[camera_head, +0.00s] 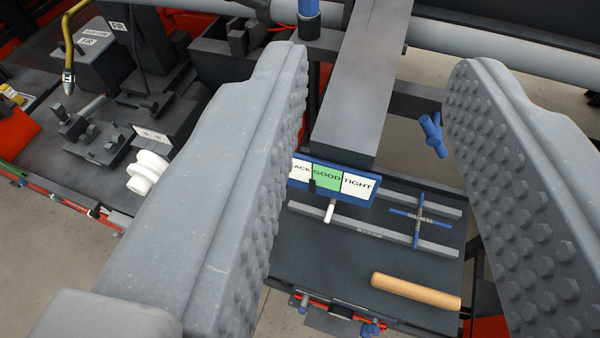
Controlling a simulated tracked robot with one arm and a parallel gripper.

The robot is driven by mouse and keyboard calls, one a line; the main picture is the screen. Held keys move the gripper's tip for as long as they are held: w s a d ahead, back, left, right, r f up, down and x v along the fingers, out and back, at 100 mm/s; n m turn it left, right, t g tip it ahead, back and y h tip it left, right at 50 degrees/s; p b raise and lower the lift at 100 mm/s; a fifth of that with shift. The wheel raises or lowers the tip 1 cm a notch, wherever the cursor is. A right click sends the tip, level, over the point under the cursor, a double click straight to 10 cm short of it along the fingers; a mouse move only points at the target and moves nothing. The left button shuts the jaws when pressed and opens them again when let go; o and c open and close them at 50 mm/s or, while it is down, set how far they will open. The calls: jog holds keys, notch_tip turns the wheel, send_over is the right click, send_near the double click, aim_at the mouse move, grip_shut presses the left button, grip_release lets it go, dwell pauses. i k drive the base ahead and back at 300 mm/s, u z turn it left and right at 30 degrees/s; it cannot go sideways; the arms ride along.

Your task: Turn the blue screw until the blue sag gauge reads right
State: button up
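The blue sag gauge (331,180) is a blue-framed plate with white, green and white fields. GOOD and TIGHT are readable; the left word is partly hidden by my left finger and ends in ACK. A small dark pointer stands near the line between the left field and GOOD, at GOOD's left edge. A blue winged piece (433,136), which looks like the blue screw, shows close beside my right finger; I cannot tell whether they touch. My gripper (381,58) is open, its studded fingers wide apart with nothing clamped between them.
A grey beam (362,85) runs between the fingers above the gauge. Below are a dark tray (340,258) with rails, a blue cross-shaped piece (420,218) and a tan rod (415,291). A white spool (148,172) and machine blocks stand left. A pipe (500,48) crosses behind.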

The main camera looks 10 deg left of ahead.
aim_at(434, 133)
jog(key=z, duration=1.85)
jog(key=k, duration=0.8)
jog(key=u, duration=1.4)
jog(key=i, duration=1)
